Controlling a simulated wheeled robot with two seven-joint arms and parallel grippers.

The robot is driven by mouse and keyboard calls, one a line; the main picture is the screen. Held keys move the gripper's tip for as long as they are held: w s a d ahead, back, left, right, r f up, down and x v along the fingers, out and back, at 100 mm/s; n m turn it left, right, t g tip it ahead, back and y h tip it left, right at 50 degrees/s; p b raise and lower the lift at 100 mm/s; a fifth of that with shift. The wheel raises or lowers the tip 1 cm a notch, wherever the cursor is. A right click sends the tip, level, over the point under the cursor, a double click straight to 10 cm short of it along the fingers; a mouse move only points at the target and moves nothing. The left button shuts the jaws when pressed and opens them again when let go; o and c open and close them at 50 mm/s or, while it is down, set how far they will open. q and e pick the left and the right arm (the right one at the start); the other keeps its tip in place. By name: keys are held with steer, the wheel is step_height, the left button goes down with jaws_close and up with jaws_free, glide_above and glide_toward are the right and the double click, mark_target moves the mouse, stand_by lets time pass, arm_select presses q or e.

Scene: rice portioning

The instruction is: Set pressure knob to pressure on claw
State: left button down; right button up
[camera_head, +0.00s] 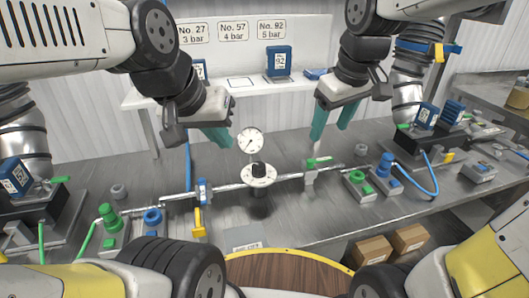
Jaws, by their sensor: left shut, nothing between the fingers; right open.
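The black pressure knob (258,169) stands on a round white dial plate (258,181) on the pipe in the middle of the bench. A round white gauge (250,141) stands just behind it; its reading is too small to tell. My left gripper (219,137) is shut and empty, above and to the left of the gauge, apart from the knob. My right gripper (333,120) is open and empty, up and to the right of the knob, fingers pointing down. I cannot tell which part is the claw. A blue block marked 92 (278,62) stands on the back shelf.
Wall signs read No. 27 3 bar (193,33), No. 57 4 bar (233,31) and No. 92 5 bar (271,28). A yellow-handled valve (198,222) and a green-handled valve (311,170) flank the knob. Blue and green fittings stand at both sides.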

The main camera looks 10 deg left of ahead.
steer(key=w+a+f+n+g, duration=0.2)
steer(key=w+a+f+n, duration=0.35)
steer(key=a, duration=0.45)
steer(key=n+g+h, duration=0.1)
steer(key=n, duration=0.3)
glide_above(259, 164)
step_height(259, 164, down, 6)
steer(key=shift+r, duration=0.25)
steer(key=shift+f, duration=3.95)
jaws_close()
